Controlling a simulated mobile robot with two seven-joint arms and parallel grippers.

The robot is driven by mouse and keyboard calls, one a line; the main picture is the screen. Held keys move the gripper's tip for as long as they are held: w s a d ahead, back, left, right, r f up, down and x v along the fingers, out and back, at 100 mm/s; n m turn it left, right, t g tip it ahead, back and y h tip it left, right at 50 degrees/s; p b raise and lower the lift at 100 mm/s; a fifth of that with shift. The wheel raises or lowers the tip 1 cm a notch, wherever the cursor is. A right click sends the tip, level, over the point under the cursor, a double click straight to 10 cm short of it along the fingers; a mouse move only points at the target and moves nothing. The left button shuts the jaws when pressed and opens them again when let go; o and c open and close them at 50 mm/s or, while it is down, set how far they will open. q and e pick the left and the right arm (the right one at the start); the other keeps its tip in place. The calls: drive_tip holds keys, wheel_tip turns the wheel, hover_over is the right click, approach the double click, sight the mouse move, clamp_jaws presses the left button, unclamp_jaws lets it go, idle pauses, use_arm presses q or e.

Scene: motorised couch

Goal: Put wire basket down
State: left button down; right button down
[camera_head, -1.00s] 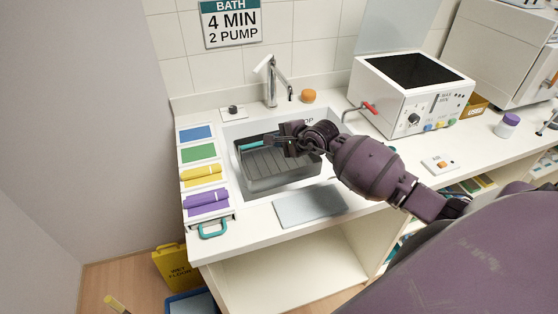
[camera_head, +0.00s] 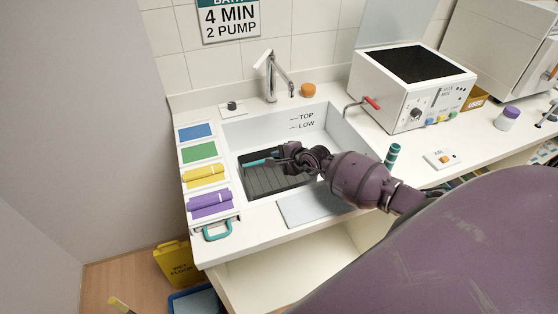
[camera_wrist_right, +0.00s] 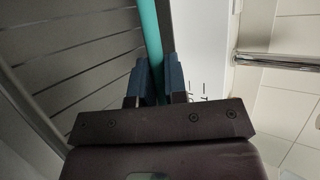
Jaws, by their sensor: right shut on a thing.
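The wire basket (camera_head: 268,180) is dark grey with slatted sides and a teal handle bar (camera_head: 254,162). It sits low inside the white sink (camera_head: 245,130), below the TOP and LOW marks. Whether it touches the sink floor cannot be told. My right gripper (camera_head: 280,155) is shut on the handle bar. In the right wrist view, its dark blue fingers (camera_wrist_right: 160,80) close around the teal bar (camera_wrist_right: 152,30), with the basket's grey slats (camera_wrist_right: 60,60) to the left. My left gripper is not in view.
A faucet (camera_head: 271,78) stands behind the sink. A white machine with a dark top (camera_head: 412,90) is at the right. A grey pad (camera_head: 308,206) lies in front. A teal object (camera_head: 392,156) stands right of my arm.

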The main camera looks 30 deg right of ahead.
drive_tip(key=shift+f, duration=0.7)
drive_tip(key=shift+f+b, duration=0.6)
drive_tip(key=c, duration=1.1)
unclamp_jaws()
drive_tip(key=shift+c, duration=0.2)
drive_tip(key=shift+r+p, duration=0.55)
drive_tip(key=shift+s+d+r, duration=0.1)
drive_tip(key=shift+s+r, duration=0.1)
drive_tip(key=shift+r, duration=0.05)
drive_tip(key=v, duration=1.1)
drive_tip(key=shift+s+p, duration=0.25)
drive_tip(key=shift+p, duration=0.05)
